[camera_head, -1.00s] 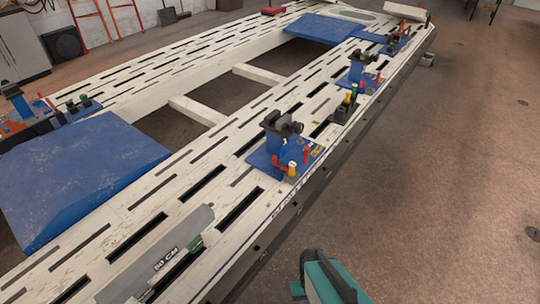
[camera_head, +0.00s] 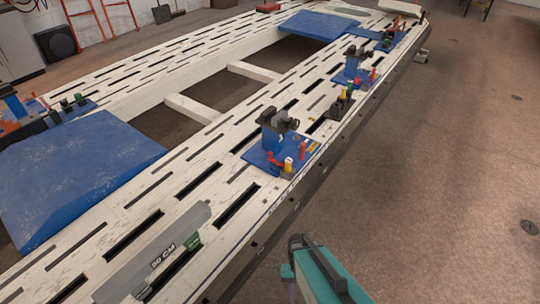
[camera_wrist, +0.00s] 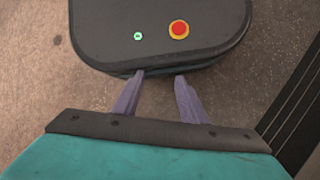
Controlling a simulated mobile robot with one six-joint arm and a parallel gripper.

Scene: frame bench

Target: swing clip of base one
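Several blue clamp bases stand along the frame bench. The nearest on the right rail is a blue base (camera_head: 254,158) with a dark grey clamp head (camera_head: 278,121) on a blue post. Red and yellow parts (camera_head: 289,163) sit at its front edge; I cannot tell which is the clip. Another blue base (camera_head: 345,77) stands farther along the rail, and one more (camera_head: 385,43) near the far end. No label shows which is base one. My gripper (camera_head: 291,290) is low at the bottom, off the bench's right side. In the wrist view its two fingers (camera_wrist: 160,75) are apart and empty.
The white slotted bench (camera_head: 150,205) fills the left and middle. A grey 90 CM bar (camera_head: 150,255) lies on its near rail, and a blue plate (camera_head: 75,170) lies left. Open floor (camera_head: 430,190) is on the right. The wrist view shows a dark housing with a red button (camera_wrist: 179,30).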

